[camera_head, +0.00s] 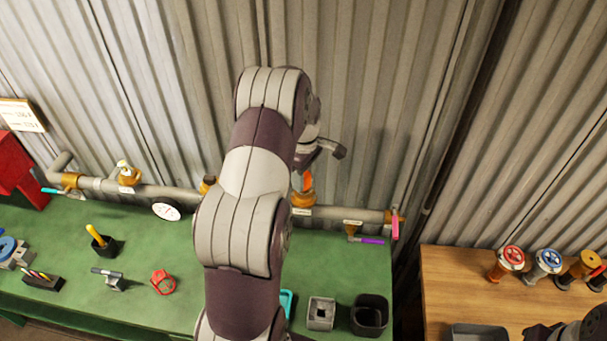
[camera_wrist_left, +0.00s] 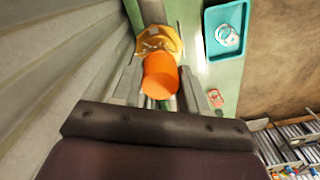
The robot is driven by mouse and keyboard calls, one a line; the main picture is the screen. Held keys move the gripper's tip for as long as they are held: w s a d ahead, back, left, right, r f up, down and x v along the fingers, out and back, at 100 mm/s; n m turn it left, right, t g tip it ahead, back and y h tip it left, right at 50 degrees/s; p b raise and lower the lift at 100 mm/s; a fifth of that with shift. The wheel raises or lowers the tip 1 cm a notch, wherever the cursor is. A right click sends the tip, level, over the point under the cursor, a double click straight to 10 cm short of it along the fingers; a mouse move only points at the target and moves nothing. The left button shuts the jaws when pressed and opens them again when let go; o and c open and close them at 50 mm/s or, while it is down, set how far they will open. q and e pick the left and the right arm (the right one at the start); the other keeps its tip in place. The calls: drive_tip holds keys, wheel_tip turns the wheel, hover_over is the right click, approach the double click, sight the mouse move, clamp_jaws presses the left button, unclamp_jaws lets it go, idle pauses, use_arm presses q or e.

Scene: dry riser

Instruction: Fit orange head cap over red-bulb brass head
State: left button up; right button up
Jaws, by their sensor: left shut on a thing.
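The orange head cap (camera_head: 308,182) is upright at the brass head (camera_head: 302,199) on the grey pipe. My left gripper (camera_wrist_left: 160,88) is shut on the cap, with one finger on each side of it in the left wrist view. The brass fitting (camera_wrist_left: 158,42) shows just beyond the cap there. I cannot tell how far the cap sits over the head, and no red bulb is visible. My left arm hides part of the pipe in the head view. A dark part at the lower right corner seems to be my right arm; its jaws are unclear.
The pipe (camera_head: 233,197) runs along the corrugated wall above the green bench (camera_head: 140,250). A second brass head (camera_head: 127,177) stands at left.

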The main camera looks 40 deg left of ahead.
use_arm(q)
drive_tip(key=shift+f+b, duration=0.7)
drive_tip(key=shift+f, duration=0.5)
drive_tip(key=o, duration=1.2)
wheel_tip(320, 180, up, 5)
drive_tip(key=b, duration=0.3)
drive_tip(key=shift+a+f, duration=0.1)
drive_tip(key=shift+f, duration=0.1)
wheel_tip(320, 180, up, 8)
drive_tip(key=p, duration=0.6)
drive_tip(key=shift+r+p, duration=0.1)
drive_tip(key=shift+p, duration=0.3)
